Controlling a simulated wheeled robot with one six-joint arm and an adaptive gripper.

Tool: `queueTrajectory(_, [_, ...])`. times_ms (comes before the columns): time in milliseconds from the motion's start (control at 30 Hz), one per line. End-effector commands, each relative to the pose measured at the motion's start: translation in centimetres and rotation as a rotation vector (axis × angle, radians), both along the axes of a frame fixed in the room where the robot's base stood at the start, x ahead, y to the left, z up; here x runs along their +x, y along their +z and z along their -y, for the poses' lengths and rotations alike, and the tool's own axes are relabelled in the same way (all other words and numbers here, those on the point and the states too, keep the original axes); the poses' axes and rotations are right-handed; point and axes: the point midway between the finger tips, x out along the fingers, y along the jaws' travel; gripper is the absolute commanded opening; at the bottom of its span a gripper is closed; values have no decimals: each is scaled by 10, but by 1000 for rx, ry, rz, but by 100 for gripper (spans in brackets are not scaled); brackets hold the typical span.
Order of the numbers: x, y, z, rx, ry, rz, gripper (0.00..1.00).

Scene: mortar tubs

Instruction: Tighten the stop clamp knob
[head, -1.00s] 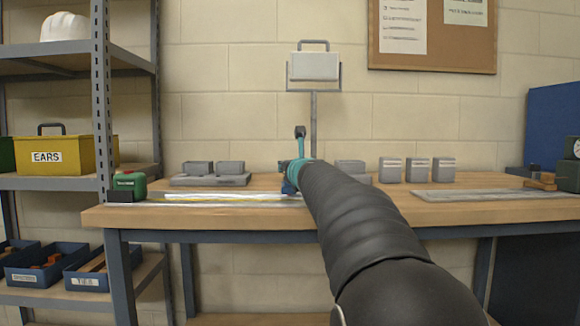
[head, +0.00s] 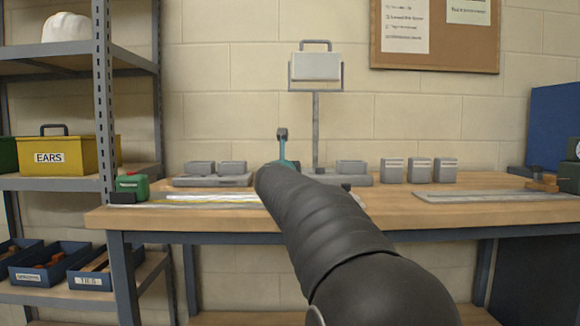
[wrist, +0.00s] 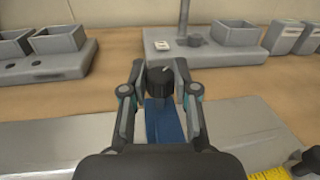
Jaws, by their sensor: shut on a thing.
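The stop clamp shows in the wrist view as a blue block (wrist: 165,124) on the pale metal rail (wrist: 60,148), with a round black knob (wrist: 160,80) on top. A light mark shows on the knob. My gripper (wrist: 160,84) is shut on the knob, one finger on its left side and one on its right. The rail (head: 200,198) also shows there along the front of the bench.
A green tape measure (head: 132,186) sits at the rail's left end; its yellow tape (wrist: 268,173) lies along the rail. A shelf rack (head: 104,110) is left. The wooden bench top (head: 400,205) has bare room right.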

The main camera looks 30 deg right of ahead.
Motion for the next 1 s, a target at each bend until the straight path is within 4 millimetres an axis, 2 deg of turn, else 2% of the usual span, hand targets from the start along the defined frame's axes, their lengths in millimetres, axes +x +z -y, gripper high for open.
queueTrajectory(600, [8, 2, -5, 0, -560, -3, 0])
queueTrajectory(1000, [9, 2, -5, -1, -779, -1, 0])
